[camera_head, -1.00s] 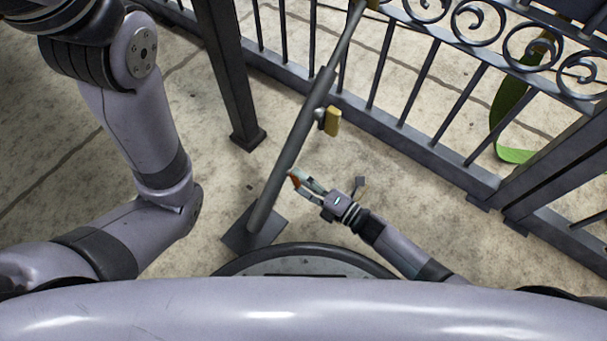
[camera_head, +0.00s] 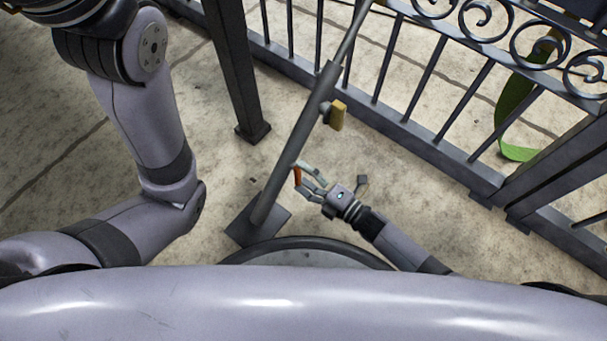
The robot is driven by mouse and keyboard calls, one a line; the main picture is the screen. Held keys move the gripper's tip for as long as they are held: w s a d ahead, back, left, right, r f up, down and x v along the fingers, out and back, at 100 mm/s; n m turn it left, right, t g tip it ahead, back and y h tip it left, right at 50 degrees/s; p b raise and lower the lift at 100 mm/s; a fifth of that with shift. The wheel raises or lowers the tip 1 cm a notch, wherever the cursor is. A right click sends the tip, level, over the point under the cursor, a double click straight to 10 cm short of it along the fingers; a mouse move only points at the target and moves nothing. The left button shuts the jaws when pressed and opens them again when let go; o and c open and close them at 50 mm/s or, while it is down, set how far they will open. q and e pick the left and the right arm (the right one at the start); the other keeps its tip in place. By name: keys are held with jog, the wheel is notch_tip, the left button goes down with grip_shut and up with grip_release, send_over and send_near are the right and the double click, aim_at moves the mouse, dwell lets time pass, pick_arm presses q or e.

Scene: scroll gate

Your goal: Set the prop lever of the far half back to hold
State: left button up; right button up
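A grey prop pole (camera_head: 291,150) slants from a square foot plate (camera_head: 258,226) on the ground up to the gate. A yellow block (camera_head: 338,115) sticks out from its right side on a short stub. Lower on the same side is a small orange-red lever piece (camera_head: 297,176). My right gripper (camera_head: 301,175) is beside it, fingers spread, with the tips around or just next to the orange piece. I cannot tell whether they touch it. My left arm shows at the left, but its gripper is out of view.
A dark iron gate half (camera_head: 420,140) with bars and scrolls runs across the upper right. A dark post (camera_head: 238,75) stands left of the pole. A green strip (camera_head: 515,110) hangs behind the bars. Bare stone ground (camera_head: 430,210) lies right of my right arm.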

jog(key=shift+o, duration=1.4)
jog(key=v, duration=1.2)
